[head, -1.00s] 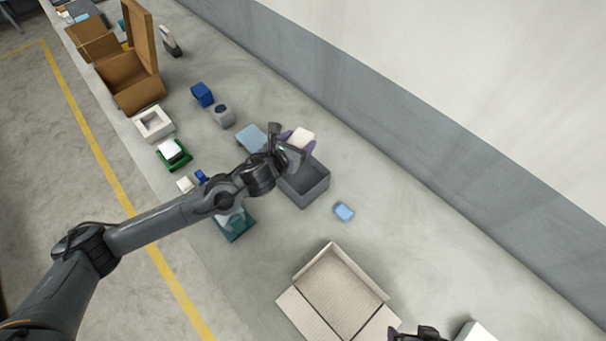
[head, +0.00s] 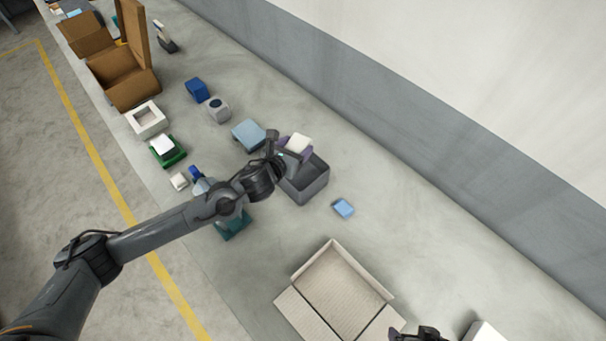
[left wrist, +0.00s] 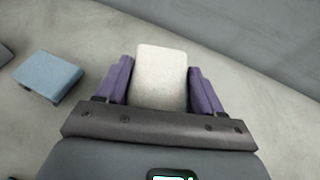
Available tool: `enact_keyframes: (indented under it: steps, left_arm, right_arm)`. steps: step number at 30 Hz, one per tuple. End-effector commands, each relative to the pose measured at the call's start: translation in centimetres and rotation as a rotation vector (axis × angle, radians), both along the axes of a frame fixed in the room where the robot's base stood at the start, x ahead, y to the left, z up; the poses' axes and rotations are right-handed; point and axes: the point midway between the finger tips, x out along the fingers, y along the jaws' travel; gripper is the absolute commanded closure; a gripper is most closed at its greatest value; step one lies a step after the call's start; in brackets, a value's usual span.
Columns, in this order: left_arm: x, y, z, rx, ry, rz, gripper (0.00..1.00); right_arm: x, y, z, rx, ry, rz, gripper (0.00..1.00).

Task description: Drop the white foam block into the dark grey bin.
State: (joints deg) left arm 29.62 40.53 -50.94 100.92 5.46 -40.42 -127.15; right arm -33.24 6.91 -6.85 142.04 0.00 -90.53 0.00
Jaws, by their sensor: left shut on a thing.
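The white foam block (head: 299,142) is held up in my left gripper (head: 291,151), at the far edge of the dark grey bin (head: 308,190) in the head view. In the left wrist view the block (left wrist: 161,70) sits between the two purple fingers of the gripper (left wrist: 162,85), which is shut on it. The bin's open inside looks empty where it shows; the gripper covers its far left part. The bin does not show in the left wrist view. My right gripper (head: 418,333) shows only partly at the bottom edge; its jaws are unclear.
A blue-grey box (head: 249,134) lies left of the bin and a small light blue block (head: 343,208) lies right of it. A teal tray (head: 233,226) is under my left arm.

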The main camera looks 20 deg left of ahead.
Motion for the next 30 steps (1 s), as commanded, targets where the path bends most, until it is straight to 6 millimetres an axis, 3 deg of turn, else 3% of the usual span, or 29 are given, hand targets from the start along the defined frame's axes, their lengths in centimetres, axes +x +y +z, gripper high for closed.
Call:
enact_keyframes:
  steps: [2, 3, 8, 20, 30]
  left_arm:
    - [0.0, 0.0, 0.0, 0.0, 0.0, 0.0, 0.62]
    - [0.0, 0.0, 0.0, 0.0, 0.0, 0.0, 0.27]
    - [0.0, 0.0, 0.0, 0.0, 0.0, 0.0, 0.03]
    - [-0.5, 0.1, 0.2, 0.001, 0.0, 0.0, 0.03]
    - [-4.9, 0.9, 1.9, 0.003, 0.002, -0.001, 0.03]
  right_arm:
    - [0.0, 0.1, 0.0, 0.003, -0.001, -0.001, 0.11]
    - [0.0, 0.1, 0.0, 0.003, -0.001, -0.002, 0.11]
    - [0.0, 0.1, 0.1, 0.005, 0.0, -0.004, 0.11]
    - [0.0, 0.1, 0.1, 0.004, -0.001, -0.002, 0.11]
    - [0.0, -0.1, -0.2, -0.005, -0.002, 0.004, 0.11]
